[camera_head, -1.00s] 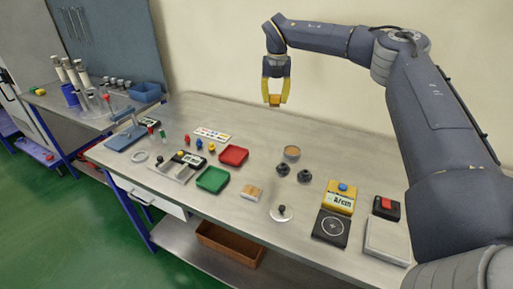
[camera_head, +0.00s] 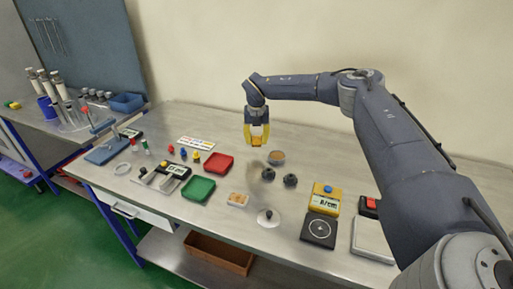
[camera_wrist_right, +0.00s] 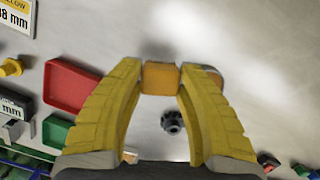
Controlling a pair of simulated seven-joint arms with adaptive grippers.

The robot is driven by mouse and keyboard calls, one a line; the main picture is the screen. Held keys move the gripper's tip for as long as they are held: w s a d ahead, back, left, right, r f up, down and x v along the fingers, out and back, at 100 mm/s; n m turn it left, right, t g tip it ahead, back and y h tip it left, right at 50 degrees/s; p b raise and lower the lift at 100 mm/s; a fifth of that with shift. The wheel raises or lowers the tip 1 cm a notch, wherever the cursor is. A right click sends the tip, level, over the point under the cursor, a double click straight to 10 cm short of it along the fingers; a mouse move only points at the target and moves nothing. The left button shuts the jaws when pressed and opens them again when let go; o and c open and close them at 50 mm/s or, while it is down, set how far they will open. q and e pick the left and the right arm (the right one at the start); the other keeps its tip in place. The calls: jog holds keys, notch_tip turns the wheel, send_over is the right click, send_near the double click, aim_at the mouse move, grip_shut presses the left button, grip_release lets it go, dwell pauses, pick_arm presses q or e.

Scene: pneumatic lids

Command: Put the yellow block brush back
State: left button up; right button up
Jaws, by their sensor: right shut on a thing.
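My right gripper (camera_head: 257,142) is raised above the back middle of the bench, pointing down, its yellow fingers shut on a small orange-yellow block. I take this for the yellow block brush; it shows between the fingertips in the right wrist view (camera_wrist_right: 160,78). No bristles can be made out. The block is clear of the bench, just behind and left of a round dish with tan contents (camera_head: 277,156). A flat tan-topped block (camera_head: 238,200) lies on the bench nearer the front. My left gripper is not in view.
Dark knobs (camera_head: 290,180) stand in front of the dish. A red tray (camera_head: 218,162) and a green tray (camera_head: 197,189) lie to the left. A yellow device (camera_head: 325,196) and black pad (camera_head: 319,230) lie to the right. The back right of the bench is clear.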

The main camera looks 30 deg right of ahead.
aim_at(256, 146)
jog(key=shift+f, duration=2.1)
jog(key=shift+f, duration=0.2)
jog(key=o, duration=1.1)
jog(key=shift+c, duration=0.2)
notch_tip(256, 146, up, 12)
jog(key=s+a, duration=0.1)
jog(key=shift+s, duration=0.25)
jog(key=shift+r, duration=0.1)
